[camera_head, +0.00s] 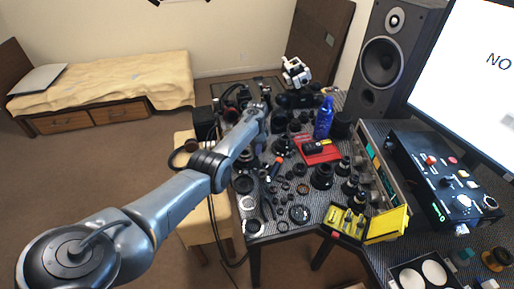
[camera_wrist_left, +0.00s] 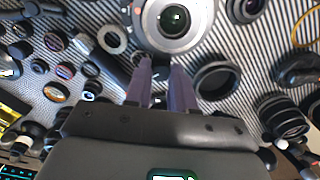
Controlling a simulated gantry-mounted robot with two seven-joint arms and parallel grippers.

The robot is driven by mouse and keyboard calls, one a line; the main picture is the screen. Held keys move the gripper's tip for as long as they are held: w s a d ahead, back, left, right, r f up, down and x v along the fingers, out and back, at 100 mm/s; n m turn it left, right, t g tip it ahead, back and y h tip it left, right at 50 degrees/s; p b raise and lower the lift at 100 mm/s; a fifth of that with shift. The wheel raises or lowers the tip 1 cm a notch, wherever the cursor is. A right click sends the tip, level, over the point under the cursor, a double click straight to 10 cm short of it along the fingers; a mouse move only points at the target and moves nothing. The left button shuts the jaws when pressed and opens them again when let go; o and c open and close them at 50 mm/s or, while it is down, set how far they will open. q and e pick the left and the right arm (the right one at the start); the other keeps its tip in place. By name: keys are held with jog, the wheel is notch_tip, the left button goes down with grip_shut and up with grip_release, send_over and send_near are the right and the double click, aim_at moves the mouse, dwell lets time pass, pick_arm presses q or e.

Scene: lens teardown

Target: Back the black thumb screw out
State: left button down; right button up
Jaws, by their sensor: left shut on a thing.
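The lens (camera_wrist_left: 172,20) with a pale metal ring and a dark glass centre stands at the top middle of the left wrist view. My left gripper (camera_wrist_left: 163,68) reaches to its near edge, with two purple-grey fingers shut on a small black part, which I take as the black thumb screw (camera_wrist_left: 172,66). The fingers hide most of the screw, so I cannot tell how far it is threaded in. In the head view my left arm comes in from the left and its gripper (camera_head: 265,110) is over the table's far left part, small and partly hidden. My right gripper is not in view.
The striped table is crowded with lens parts and rings. A black ring (camera_wrist_left: 215,80) lies close right of my fingers. A red mat (camera_head: 318,157), blue bottle (camera_head: 324,118) and yellow tray (camera_head: 347,222) stand further right. Little table surface is free.

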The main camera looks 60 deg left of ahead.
pick_arm(q)
jog(key=n, duration=0.2)
jog(key=shift+n+p, duration=0.3)
jog(key=shift+n, duration=1.7)
jog(key=c, duration=0.9)
grip_release()
jog(key=shift+c, duration=0.2)
